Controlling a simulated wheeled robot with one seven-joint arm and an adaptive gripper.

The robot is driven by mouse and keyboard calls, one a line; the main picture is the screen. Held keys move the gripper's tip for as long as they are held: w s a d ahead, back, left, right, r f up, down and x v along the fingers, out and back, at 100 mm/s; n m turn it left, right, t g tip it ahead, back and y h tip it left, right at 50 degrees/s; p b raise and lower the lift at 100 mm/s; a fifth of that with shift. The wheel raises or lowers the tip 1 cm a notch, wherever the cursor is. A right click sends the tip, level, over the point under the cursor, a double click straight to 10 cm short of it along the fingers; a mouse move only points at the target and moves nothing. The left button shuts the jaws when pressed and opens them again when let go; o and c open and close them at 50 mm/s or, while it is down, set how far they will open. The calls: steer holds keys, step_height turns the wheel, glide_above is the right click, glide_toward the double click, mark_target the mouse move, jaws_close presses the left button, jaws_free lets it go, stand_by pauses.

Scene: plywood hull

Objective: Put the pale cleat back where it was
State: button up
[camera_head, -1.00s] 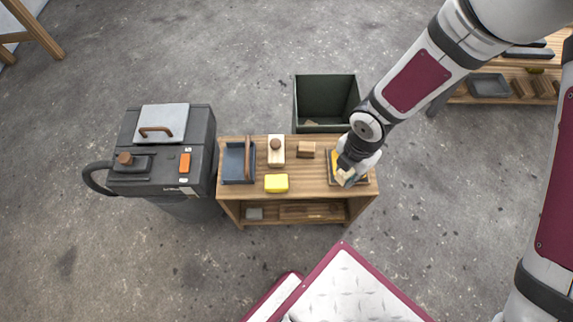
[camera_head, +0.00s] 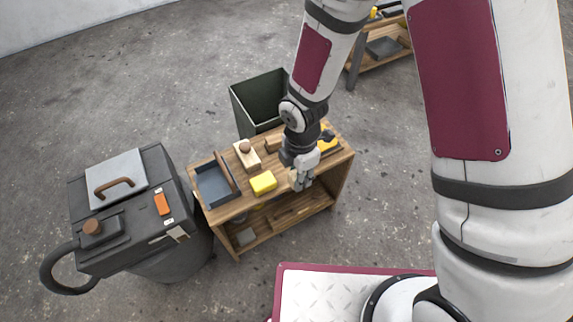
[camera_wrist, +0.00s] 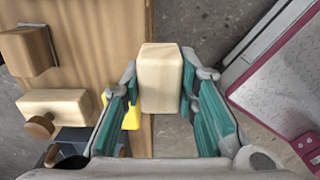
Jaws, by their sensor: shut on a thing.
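My gripper (camera_head: 300,182) is at the front edge of the wooden bench (camera_head: 232,208), towards its right end. Its teal fingers (camera_wrist: 161,105) are shut on the pale cleat, a pale wooden block (camera_wrist: 161,78) that shows clearly in the wrist view. In the wrist view the cleat overlaps the bench edge, with bench top on one side and floor on the other. In the head view the cleat is mostly hidden by the fingers. A tray with yellow in it (camera_head: 328,145) lies behind my gripper and is partly hidden.
On the bench are a yellow block (camera_head: 263,182), a knobbed wooden block (camera_head: 247,156), a small brown block (camera_wrist: 28,50) and a blue-grey tray (camera_head: 213,184). A dark bin (camera_head: 260,105) stands behind. A grey vacuum-like machine (camera_head: 125,215) stands to the left.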

steer(key=w+a, duration=0.1)
steer(key=w, duration=0.3)
steer(key=w+a+b, duration=0.1)
steer(key=w, duration=0.1)
steer(key=shift+a+f, duration=0.35)
steer(key=shift+f, duration=0.05)
steer(key=shift+w+f+b, duration=0.1)
steer(key=shift+f+b, duration=0.85)
steer(key=shift+f, duration=0.7)
steer(key=shift+f, duration=0.15)
steer(key=o, duration=1)
steer(key=shift+o, duration=0.2)
step_height(320, 180, up, 12)
steer(key=p, duration=0.4)
steer(key=shift+p, duration=0.4)
steer(key=shift+r, duration=0.2)
